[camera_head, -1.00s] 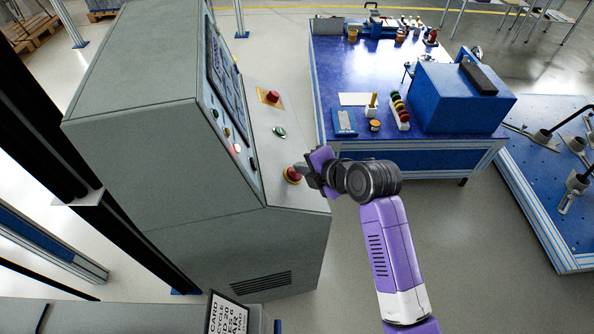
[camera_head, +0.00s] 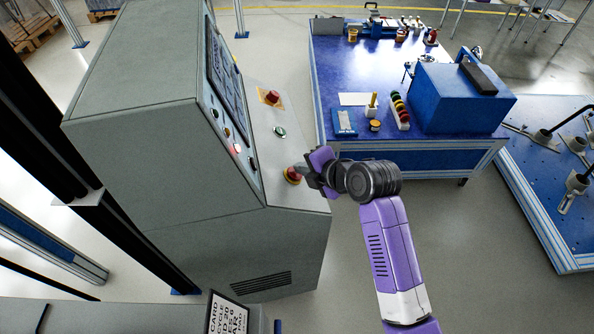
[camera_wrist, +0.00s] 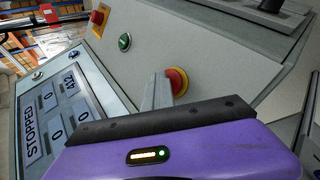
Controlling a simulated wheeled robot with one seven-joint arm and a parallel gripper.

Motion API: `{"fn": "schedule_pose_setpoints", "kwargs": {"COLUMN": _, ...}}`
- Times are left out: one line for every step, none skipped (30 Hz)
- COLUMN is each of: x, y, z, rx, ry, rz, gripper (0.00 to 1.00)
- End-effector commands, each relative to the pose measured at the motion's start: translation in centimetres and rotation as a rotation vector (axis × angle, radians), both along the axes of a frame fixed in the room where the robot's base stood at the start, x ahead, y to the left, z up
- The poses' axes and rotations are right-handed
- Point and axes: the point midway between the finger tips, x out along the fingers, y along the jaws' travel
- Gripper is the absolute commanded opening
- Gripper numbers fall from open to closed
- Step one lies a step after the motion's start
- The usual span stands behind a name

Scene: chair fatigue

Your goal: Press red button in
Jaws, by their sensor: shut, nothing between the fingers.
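A red mushroom button with a yellow collar (camera_head: 292,174) sits at the near end of the grey machine's sloped panel. It also shows in the wrist view (camera_wrist: 177,83), just right of my fingertips. My gripper (camera_head: 301,170) is shut and empty, its fingertips at the button's upper right in the head view. The fingers (camera_wrist: 157,92) partly overlap the button's edge in the wrist view; I cannot tell whether they touch it. A second red button (camera_head: 272,96) on a yellow-orange plate sits farther up the panel, with a green button (camera_head: 280,132) between the two.
The grey machine (camera_head: 170,110) carries a screen (camera_wrist: 60,115) reading "STOPPED" in the wrist view. A blue workbench (camera_head: 350,75) with small items and a blue box (camera_head: 460,95) stands to the right. Open floor lies between machine and bench.

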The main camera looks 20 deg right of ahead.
Motion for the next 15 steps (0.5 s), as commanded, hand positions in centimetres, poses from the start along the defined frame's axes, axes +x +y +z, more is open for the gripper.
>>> {"fn": "schedule_pose_setpoints", "kwargs": {"x": -0.07, "y": 0.13, "z": -0.16, "rx": 0.001, "ry": 0.003, "rz": 0.002, "gripper": 0.0}}
{"fn": "schedule_pose_setpoints", "kwargs": {"x": -0.08, "y": 0.13, "z": -0.17, "rx": 0.001, "ry": 0.003, "rz": 0.002, "gripper": 0.0}}
{"fn": "schedule_pose_setpoints", "kwargs": {"x": -0.07, "y": 0.12, "z": -0.17, "rx": 0.001, "ry": 0.003, "rz": 0.002, "gripper": 0.0}}
{"fn": "schedule_pose_setpoints", "kwargs": {"x": -0.07, "y": 0.12, "z": -0.17, "rx": 0.001, "ry": 0.003, "rz": 0.002, "gripper": 0.0}}
{"fn": "schedule_pose_setpoints", "kwargs": {"x": -0.07, "y": 0.12, "z": -0.17, "rx": 0.001, "ry": 0.003, "rz": 0.002, "gripper": 0.0}}
{"fn": "schedule_pose_setpoints", "kwargs": {"x": -0.07, "y": 0.12, "z": -0.17, "rx": 0.001, "ry": 0.003, "rz": 0.002, "gripper": 0.0}}
{"fn": "schedule_pose_setpoints", "kwargs": {"x": -0.07, "y": 0.12, "z": -0.17, "rx": 0.001, "ry": 0.003, "rz": 0.002, "gripper": 0.0}}
{"fn": "schedule_pose_setpoints", "kwargs": {"x": -0.07, "y": 0.12, "z": -0.18, "rx": 0.001, "ry": 0.003, "rz": 0.002, "gripper": 0.0}}
{"fn": "schedule_pose_setpoints", "kwargs": {"x": -0.08, "y": 0.14, "z": -0.22, "rx": 0.0, "ry": 0.004, "rz": 0.002, "gripper": 0.0}}
{"fn": "schedule_pose_setpoints", "kwargs": {"x": -0.08, "y": 0.15, "z": -0.28, "rx": 0.0, "ry": 0.004, "rz": 0.002, "gripper": 0.0}}
{"fn": "schedule_pose_setpoints", "kwargs": {"x": -0.08, "y": 0.18, "z": -0.35, "rx": 0.0, "ry": 0.004, "rz": 0.002, "gripper": 0.0}}
{"fn": "schedule_pose_setpoints", "kwargs": {"x": -0.07, "y": 0.24, "z": -0.46, "rx": 0.0, "ry": 0.004, "rz": 0.002, "gripper": 0.0}}
{"fn": "schedule_pose_setpoints", "kwargs": {"x": -0.07, "y": 0.29, "z": -0.57, "rx": 0.001, "ry": 0.005, "rz": 0.003, "gripper": 0.0}}
{"fn": "schedule_pose_setpoints", "kwargs": {"x": -0.08, "y": 0.36, "z": -0.68, "rx": 0.001, "ry": 0.005, "rz": 0.003, "gripper": 0.0}}
{"fn": "schedule_pose_setpoints", "kwargs": {"x": -0.07, "y": 0.44, "z": -0.83, "rx": 0.001, "ry": 0.006, "rz": 0.003, "gripper": 0.0}}
